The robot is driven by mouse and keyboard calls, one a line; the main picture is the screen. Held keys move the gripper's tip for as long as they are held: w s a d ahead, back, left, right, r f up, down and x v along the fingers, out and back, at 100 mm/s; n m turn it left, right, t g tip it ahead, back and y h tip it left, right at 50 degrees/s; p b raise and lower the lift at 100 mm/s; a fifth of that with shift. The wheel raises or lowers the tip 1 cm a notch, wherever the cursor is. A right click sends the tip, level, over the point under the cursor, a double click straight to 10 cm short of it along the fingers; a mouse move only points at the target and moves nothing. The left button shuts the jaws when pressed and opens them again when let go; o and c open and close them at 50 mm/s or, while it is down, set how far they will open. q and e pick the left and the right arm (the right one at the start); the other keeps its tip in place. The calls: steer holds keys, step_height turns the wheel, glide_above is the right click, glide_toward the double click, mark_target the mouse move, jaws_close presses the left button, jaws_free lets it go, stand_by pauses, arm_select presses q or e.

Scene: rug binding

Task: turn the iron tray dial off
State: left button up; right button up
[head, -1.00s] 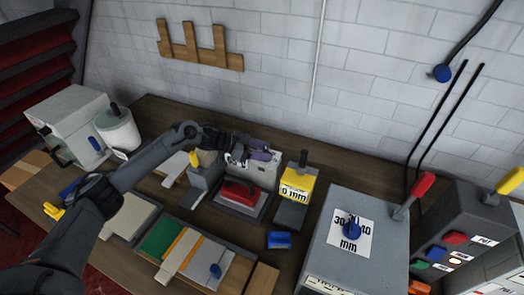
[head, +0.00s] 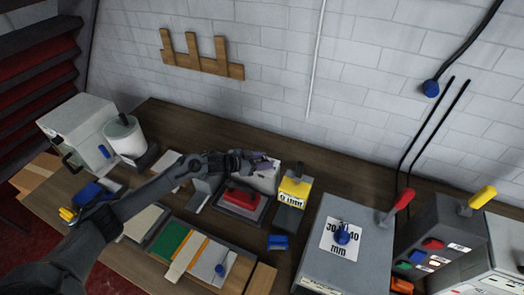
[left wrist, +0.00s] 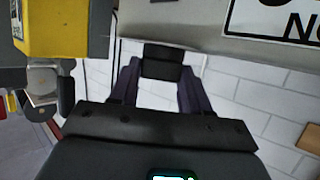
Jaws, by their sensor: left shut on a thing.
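The iron tray (head: 227,209) is a dark tray with a red iron (head: 241,194) on it and a pale upright panel (head: 266,180) behind. My left gripper (head: 268,163) is at the top of that panel and partly hides it. In the left wrist view, its two purple fingers (left wrist: 163,82) are shut on a small black dial (left wrist: 162,61), one finger on each side. Part of a white label (left wrist: 275,18) with black lettering shows above right, cut off, so I cannot read the setting. My right gripper is not in view.
A yellow block (head: 295,189) with a label stands just right of the panel; it is also close in the left wrist view (left wrist: 62,28). A white roll (head: 124,136) stands left.

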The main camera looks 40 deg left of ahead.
arm_select(q)
steer(key=n+y+p, duration=0.3)
steer(key=y+p, duration=0.1)
steer(key=shift+s+d+r+n+t, duration=0.1)
steer(key=shift+d+r+n+t, duration=0.1)
steer(key=shift+d+n+t, duration=0.2)
steer(key=n+y+p, duration=0.1)
steer(key=n+y, duration=0.1)
steer(key=y, duration=0.1)
steer(key=shift+d+f, duration=0.15)
steer(key=shift+n+g+y+p, duration=0.3)
steer(key=shift+n+y+p, duration=0.05)
steer(key=shift+n+y, duration=0.65)
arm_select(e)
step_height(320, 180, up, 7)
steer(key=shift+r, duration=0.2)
arm_select(q)
steer(key=shift+f+y, duration=0.1)
steer(key=shift+y, duration=0.2)
steer(key=o, duration=1.1)
steer(key=shift+c, duration=0.2)
